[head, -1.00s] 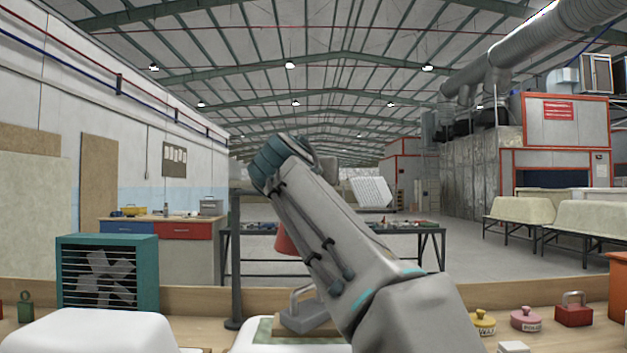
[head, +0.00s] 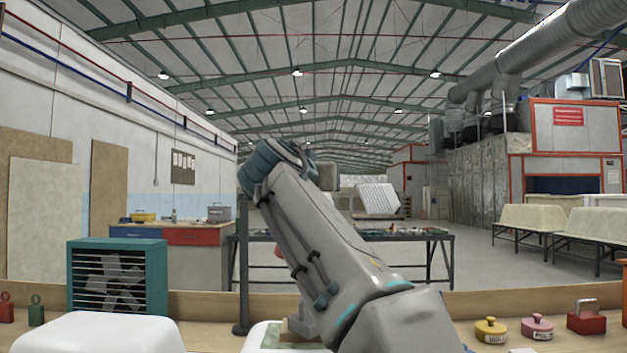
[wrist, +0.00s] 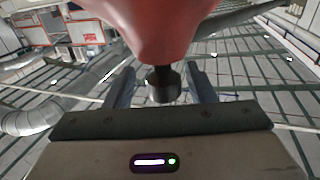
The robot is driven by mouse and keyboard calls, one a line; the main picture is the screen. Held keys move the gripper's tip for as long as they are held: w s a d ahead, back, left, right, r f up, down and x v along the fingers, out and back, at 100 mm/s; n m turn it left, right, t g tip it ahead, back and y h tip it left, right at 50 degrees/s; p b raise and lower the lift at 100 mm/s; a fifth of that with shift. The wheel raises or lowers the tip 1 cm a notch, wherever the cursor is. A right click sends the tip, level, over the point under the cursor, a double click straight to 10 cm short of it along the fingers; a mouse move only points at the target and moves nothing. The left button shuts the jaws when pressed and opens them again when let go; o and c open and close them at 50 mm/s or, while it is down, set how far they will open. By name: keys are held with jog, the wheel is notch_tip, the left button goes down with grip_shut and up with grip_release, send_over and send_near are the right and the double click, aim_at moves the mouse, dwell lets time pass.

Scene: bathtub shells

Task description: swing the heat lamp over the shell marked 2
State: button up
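The red heat lamp (wrist: 165,25) fills the top middle of the wrist view. A dark round knob (wrist: 163,88) hangs below it on a short stem. My gripper (wrist: 161,80) is open, with one finger on each side of the knob and a small gap showing on both sides. In the head view my arm hides my gripper and nearly all of the lamp; only a small reddish edge (head: 280,251) shows. A dark upright post (head: 243,265) stands left of my arm. A white shell (head: 98,335) sits at the lower left, and another (head: 258,338) is partly behind my arm. No number is readable.
A teal fan heater (head: 117,278) stands behind the left shell. Yellow (head: 490,330) and pink (head: 537,327) knobbed weights and a red block with a handle (head: 586,318) sit at the right of the bench. A dark-legged table (head: 400,236) stands beyond.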

jog(key=shift+a, duration=0.15)
jog(key=shift+s+a, duration=0.15)
jog(key=shift+s, duration=0.4)
jog(key=s+a+b, duration=0.2)
jog(key=s, duration=1)
jog(key=shift+s+a, duration=0.15)
jog(key=shift+s, duration=0.15)
